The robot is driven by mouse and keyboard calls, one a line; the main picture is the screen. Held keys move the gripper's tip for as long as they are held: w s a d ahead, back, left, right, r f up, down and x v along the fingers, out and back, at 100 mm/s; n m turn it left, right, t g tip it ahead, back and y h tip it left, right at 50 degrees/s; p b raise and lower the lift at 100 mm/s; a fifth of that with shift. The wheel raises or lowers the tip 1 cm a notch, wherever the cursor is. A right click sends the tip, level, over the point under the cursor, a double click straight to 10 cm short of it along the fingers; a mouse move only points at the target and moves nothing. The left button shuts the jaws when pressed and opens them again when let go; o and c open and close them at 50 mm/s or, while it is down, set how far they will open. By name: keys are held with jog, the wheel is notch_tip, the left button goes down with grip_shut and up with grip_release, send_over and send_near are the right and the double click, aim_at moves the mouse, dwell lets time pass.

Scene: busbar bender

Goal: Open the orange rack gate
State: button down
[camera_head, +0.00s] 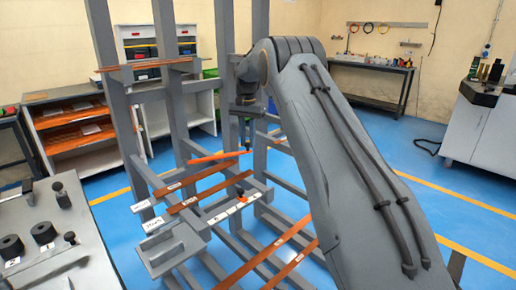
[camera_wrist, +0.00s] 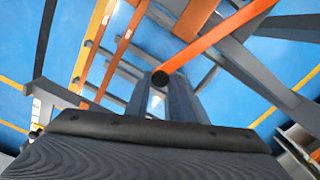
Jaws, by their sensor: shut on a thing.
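The orange rack gate (camera_head: 218,156) is a thin bar lying across the front of the grey rack in the head view. Its right end is at my gripper (camera_head: 247,143). In the wrist view the gate (camera_wrist: 222,38) runs from the upper right down to a round black end (camera_wrist: 160,78). That end lies at the tips of my gripper (camera_wrist: 166,88), whose grey fingers are closed on it. The finger contact is partly hidden in the head view.
The grey rack (camera_head: 229,60) has tall uprights and arms holding labelled copper bars (camera_head: 197,187). A bench with black rollers (camera_head: 43,233) stands at front left. Shelves (camera_head: 70,118) stand behind it. A counter (camera_head: 485,130) is at right. Blue floor is open at right.

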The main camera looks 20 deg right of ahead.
jog(key=shift+w+a+n+b, duration=0.3)
jog(key=shift+w+n, duration=0.1)
jog(key=shift+w, duration=0.3)
jog(key=c, duration=1.5)
grip_release()
jog(key=shift+c, duration=0.2)
jog(key=shift+d, duration=0.2)
notch_tip(320, 180, up, 8)
jog(key=b, duration=0.1)
jog(key=shift+f, duration=0.1)
jog(key=s+a+f+n, duration=0.2)
jog(key=s+f, duration=0.2)
jog(key=s, duration=1.2)
jog(key=s+a+f+n, duration=0.3)
jog(key=s+f, duration=0.1)
jog(key=s, duration=1.2)
jog(key=s+a+f+n, duration=0.2)
jog(key=s+f, duration=0.3)
jog(key=s, duration=1.1)
jog(key=shift+s+a+n+p, duration=0.2)
jog(key=shift+n+p, duration=0.1)
jog(key=shift+p, duration=0.1)
